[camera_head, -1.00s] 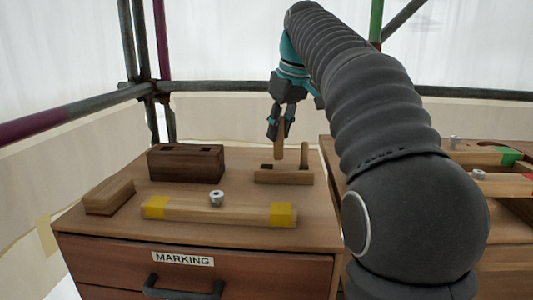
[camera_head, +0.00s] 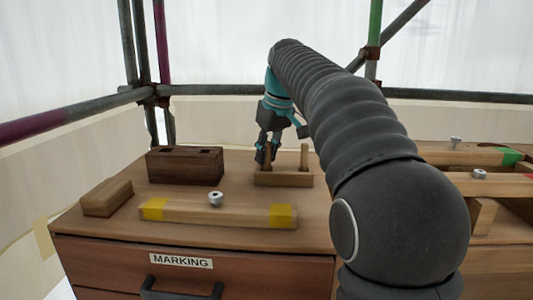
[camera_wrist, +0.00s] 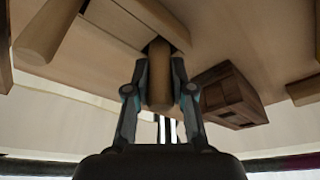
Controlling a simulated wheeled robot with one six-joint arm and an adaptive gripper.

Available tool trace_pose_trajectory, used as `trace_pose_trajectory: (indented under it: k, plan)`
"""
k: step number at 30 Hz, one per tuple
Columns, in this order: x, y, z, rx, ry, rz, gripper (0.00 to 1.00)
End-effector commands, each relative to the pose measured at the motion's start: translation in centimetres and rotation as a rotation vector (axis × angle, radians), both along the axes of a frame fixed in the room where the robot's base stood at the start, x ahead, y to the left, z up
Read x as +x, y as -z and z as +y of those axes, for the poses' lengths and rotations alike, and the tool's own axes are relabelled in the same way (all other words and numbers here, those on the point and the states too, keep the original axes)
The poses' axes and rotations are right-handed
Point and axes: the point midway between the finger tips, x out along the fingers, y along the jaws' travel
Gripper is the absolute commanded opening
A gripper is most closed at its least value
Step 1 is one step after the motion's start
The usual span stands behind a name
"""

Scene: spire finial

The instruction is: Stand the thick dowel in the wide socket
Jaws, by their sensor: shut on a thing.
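My gripper (camera_head: 265,156) is shut on an upright wooden dowel (camera_head: 268,157), over the left end of the low light wooden block (camera_head: 292,180). The wrist view shows this dowel (camera_wrist: 160,80) between both fingertips (camera_wrist: 160,92), its far end at the dark socket (camera_wrist: 152,44) in the block (camera_wrist: 125,22). I cannot tell how deep it sits in the socket. Another dowel (camera_head: 304,157) stands upright at the block's right end; it also shows at the upper left of the wrist view (camera_wrist: 45,32).
A dark block with slots (camera_head: 185,166) stands to the left, also in the wrist view (camera_wrist: 232,97). A small wooden block (camera_head: 107,198) and a yellow-ended bar (camera_head: 215,213) with a metal knob (camera_head: 215,198) lie nearer. Scaffold poles (camera_head: 130,70) stand behind.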

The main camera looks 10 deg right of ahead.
Motion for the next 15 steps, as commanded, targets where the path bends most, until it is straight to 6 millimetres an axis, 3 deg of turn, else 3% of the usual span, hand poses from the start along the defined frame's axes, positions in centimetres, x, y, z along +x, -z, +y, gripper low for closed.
trace_pose_trajectory:
  k: [2, 3, 6, 15]
  plan:
    - [-0.01, 0.29, -0.01, 0.000, 0.000, 0.000, 0.02]
    - [-0.02, 0.32, -0.01, 0.000, 0.000, 0.000, 0.26]
    - [-0.01, 0.25, 0.00, 0.000, 0.000, 0.000, 0.48]
    - [0.00, 0.16, 0.00, 0.000, 0.000, 0.000, 0.48]
